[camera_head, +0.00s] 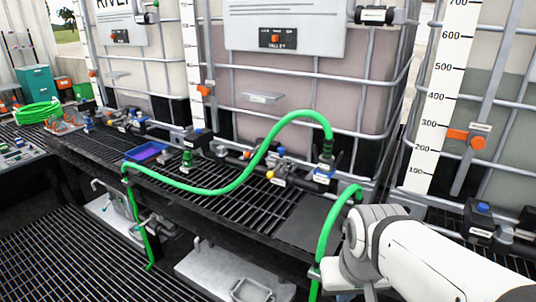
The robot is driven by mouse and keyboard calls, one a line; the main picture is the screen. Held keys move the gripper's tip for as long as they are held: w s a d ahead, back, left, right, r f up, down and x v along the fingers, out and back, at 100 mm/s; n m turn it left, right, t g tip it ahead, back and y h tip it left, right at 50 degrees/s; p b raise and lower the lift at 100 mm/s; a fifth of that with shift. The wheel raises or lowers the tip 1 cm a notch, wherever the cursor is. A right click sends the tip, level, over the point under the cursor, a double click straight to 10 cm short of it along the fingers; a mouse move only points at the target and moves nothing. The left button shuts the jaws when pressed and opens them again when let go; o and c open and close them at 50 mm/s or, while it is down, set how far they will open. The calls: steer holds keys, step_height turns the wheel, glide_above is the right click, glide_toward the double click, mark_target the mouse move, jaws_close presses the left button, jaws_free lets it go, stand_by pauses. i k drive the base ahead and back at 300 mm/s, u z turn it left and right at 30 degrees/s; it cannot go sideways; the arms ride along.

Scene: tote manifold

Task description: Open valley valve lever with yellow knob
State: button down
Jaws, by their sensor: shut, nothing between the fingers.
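The yellow knob (270,175) is small and round, at the valve fittings under the tote labelled VALLEY (300,110), near the middle of the view. Its lever is too small to make out clearly. A small white tag (279,183) sits just beside the knob. The green hose (235,185) arches over these fittings and ends at a dark green coupling (326,160) to their right. My white arm reaches in from the lower right, with its wrist well to the right of and nearer than the knob. My gripper's fingers are not visible.
A black grating shelf (235,212) runs in front of the totes. A second green hose (325,235) rises close to my wrist. A blue-purple tray (147,152) lies on the shelf at left. Metal boxes with handles (225,275) stand below.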

mark_target(283, 163)
steer(key=i, duration=0.95)
steer(key=u, duration=0.05)
